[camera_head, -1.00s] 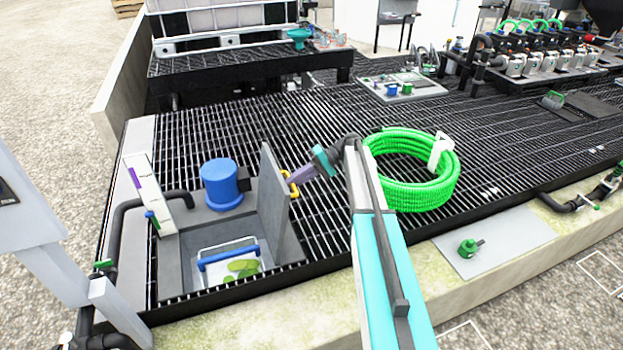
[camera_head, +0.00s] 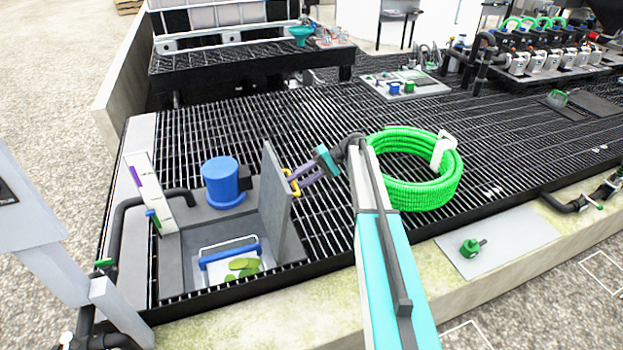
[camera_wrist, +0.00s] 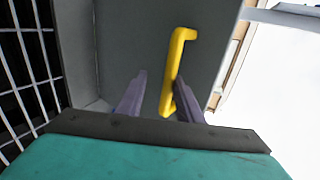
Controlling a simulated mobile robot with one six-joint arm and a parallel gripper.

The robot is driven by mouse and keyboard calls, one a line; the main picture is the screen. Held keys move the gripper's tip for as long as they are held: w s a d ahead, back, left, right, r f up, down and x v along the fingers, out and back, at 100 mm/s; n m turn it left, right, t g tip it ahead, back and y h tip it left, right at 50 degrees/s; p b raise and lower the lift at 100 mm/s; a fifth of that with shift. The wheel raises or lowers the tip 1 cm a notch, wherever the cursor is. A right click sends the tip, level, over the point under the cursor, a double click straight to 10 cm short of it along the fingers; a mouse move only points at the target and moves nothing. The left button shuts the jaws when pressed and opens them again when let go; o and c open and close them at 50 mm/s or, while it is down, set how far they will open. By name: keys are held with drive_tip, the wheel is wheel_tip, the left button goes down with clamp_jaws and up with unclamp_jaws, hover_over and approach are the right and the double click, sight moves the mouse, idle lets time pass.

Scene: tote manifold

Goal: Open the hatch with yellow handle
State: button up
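The grey hatch (camera_head: 283,215) stands upright on its edge, beside an uncovered square recess in the grating. Its yellow handle (camera_head: 291,184) is on the face turned to the right, toward my gripper (camera_head: 306,177). In the wrist view the grey hatch panel (camera_wrist: 140,45) fills the upper middle, and the yellow handle (camera_wrist: 178,65) runs steeply down to my gripper (camera_wrist: 158,92). The two purple fingers are apart, with the handle's lower end between them, nearer the right finger. I cannot tell whether either finger touches it.
The recess holds a blue handle bar (camera_head: 230,253) and a green-marked plate. A blue cylinder (camera_head: 222,182) stands behind it. Open black grating (camera_head: 250,120) extends behind the hatch.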

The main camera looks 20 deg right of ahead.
drive_tip(key=shift+a, duration=0.1)
idle(0.3)
drive_tip(key=p+v, duration=0.2)
drive_tip(key=v, duration=1.1)
drive_tip(key=shift+d+p, duration=0.35)
drive_tip(key=shift+p, duration=0.05)
drive_tip(key=shift+r, duration=0.15)
